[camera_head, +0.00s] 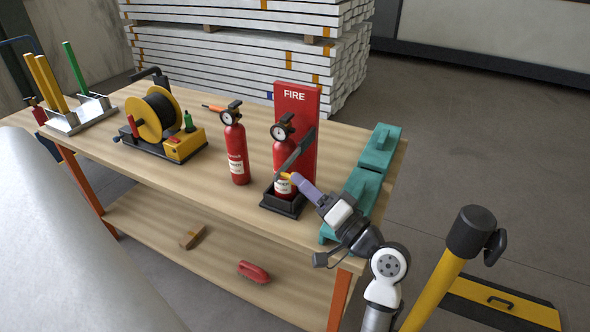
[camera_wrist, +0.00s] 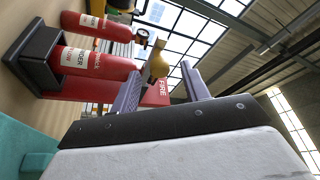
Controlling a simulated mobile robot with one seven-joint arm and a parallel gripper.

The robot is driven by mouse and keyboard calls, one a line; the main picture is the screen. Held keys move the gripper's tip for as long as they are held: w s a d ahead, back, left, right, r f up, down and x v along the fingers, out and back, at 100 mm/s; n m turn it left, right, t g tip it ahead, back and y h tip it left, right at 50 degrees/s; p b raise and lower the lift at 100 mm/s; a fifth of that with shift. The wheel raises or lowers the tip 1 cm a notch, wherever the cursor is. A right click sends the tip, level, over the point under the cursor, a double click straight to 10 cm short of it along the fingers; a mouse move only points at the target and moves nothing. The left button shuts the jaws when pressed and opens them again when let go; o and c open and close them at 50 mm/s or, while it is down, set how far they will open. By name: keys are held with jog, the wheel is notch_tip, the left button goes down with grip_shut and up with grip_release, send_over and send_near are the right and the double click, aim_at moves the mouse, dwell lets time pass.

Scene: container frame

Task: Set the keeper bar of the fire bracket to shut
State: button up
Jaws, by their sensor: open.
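The fire bracket is a red upright panel marked FIRE (camera_head: 294,97) with a black base cup (camera_head: 284,206) on the bench. A red extinguisher (camera_head: 284,150) with a gauge stands upright in it. The dark grey keeper bar (camera_head: 297,151) slants from the panel's right side down and left in front of the extinguisher. Its yellow end knob (camera_head: 285,175) shows beside my gripper (camera_head: 294,180). In the wrist view, the knob (camera_wrist: 157,65) appears between the two spread fingers of my gripper (camera_wrist: 162,72); whether they touch it, I cannot tell.
A second extinguisher (camera_head: 235,150) stands free left of the bracket. A teal case (camera_head: 362,186) lies close by on the right, under my arm. A yellow cable reel (camera_head: 157,115) and a rack (camera_head: 82,113) stand farther left. The bench front is clear.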

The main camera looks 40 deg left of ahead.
jog(key=shift+p+x, duration=0.45)
jog(key=shift+x, duration=1.3)
grip_shut()
